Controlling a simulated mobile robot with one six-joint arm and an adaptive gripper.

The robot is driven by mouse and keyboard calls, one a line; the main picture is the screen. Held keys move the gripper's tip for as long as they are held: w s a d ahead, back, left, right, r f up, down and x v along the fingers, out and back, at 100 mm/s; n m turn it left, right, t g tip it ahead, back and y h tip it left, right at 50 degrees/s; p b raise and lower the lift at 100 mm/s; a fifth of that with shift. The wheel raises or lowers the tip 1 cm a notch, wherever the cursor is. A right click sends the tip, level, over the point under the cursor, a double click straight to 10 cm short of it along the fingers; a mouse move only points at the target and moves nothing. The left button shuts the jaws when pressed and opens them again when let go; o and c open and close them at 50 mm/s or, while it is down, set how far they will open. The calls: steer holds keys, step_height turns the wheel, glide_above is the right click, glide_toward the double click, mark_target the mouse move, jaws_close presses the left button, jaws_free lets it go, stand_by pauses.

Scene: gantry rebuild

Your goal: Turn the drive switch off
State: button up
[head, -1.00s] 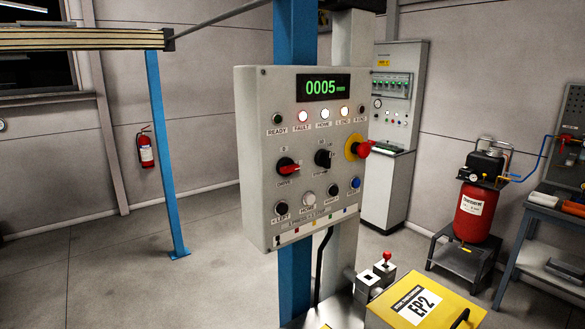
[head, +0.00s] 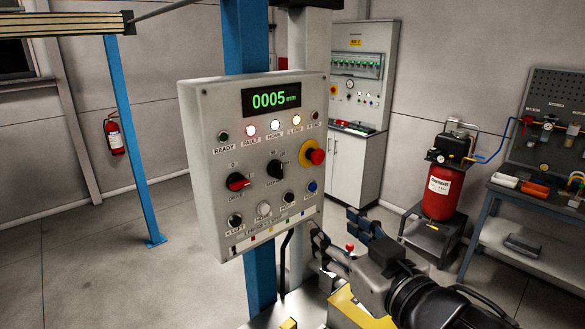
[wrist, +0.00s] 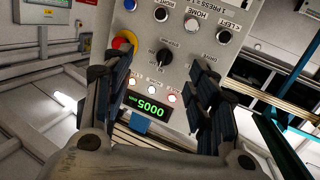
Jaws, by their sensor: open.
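The drive switch (head: 237,182) is a round black knob with a red handle, at the left of the grey control panel (head: 205,110). Its handle points to the right, away from the 0 mark above it. My gripper (head: 337,234) is open and empty at the panel's lower right, apart from the switch. In the wrist view the panel is upside down between my open fingers (wrist: 156,100). The black selector beside the drive switch (wrist: 163,58) shows there. The drive switch itself is not visible there, probably behind the right-hand finger.
A red emergency stop button (head: 316,156) on a yellow base sticks out at the panel's right. Push buttons (head: 263,208) line the panel's lower row. The display (head: 271,99) reads 0005 mm. A blue post (head: 260,285) stands behind the panel. A red compressor (head: 440,190) stands farther right.

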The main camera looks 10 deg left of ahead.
steer(key=s+a+r+n+g+y+p, duration=0.1)
steer(key=s+a+r+n+g+y, duration=0.15)
steer(key=a+y, duration=0.25)
steer(key=p, duration=0.2)
glide_toward(242, 186)
steer(key=x, duration=0.9)
steer(key=shift+a, duration=0.1)
steer(key=shift+c, duration=0.3)
steer(key=c, duration=1)
